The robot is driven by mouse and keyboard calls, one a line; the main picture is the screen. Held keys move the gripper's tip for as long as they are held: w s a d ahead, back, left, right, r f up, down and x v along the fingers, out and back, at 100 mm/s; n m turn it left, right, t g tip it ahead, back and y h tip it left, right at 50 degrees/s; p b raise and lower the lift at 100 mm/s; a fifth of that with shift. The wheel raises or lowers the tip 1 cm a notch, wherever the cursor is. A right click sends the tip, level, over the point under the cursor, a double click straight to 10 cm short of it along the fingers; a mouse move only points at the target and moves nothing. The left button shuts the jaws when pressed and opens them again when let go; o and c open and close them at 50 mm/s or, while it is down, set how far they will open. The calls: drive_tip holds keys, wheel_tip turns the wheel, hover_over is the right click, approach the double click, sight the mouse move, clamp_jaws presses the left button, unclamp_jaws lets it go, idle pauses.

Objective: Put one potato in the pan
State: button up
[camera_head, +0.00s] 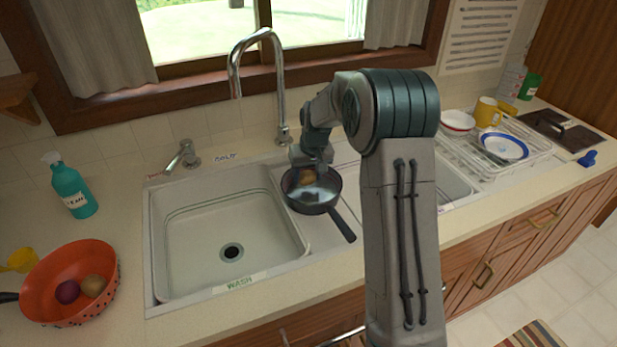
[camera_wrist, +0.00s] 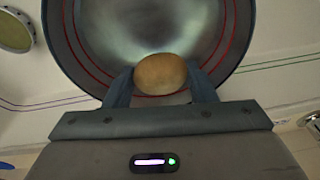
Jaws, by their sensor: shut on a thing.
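A tan potato (camera_wrist: 160,74) is held between the two fingers of my gripper (camera_wrist: 161,86) in the wrist view. The dark pan (camera_head: 312,205) sits on the divider between the sink basins, its handle pointing toward the front right. My gripper (camera_head: 309,172) is over the pan, and the potato (camera_head: 308,181) shows against the pan's inside in the head view. In the wrist view the pan (camera_wrist: 75,60) lies behind the potato. I cannot tell whether the potato touches the pan's bottom. A second potato (camera_head: 93,285) lies in the red colander.
The red colander (camera_head: 107,262) at the left also holds a dark purple round item (camera_head: 67,291). The left sink basin (camera_head: 200,225) is empty. The tall faucet (camera_head: 232,70) rises behind the pan. A dish rack (camera_head: 535,165) with dishes stands at the right.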

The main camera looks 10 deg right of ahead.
drive_tip(key=shift+x, duration=0.85)
drive_tip(key=shift+s, duration=0.15)
drive_tip(key=shift+f, duration=0.2)
drive_tip(key=o, duration=1)
drive_tip(key=shift+r, duration=0.1)
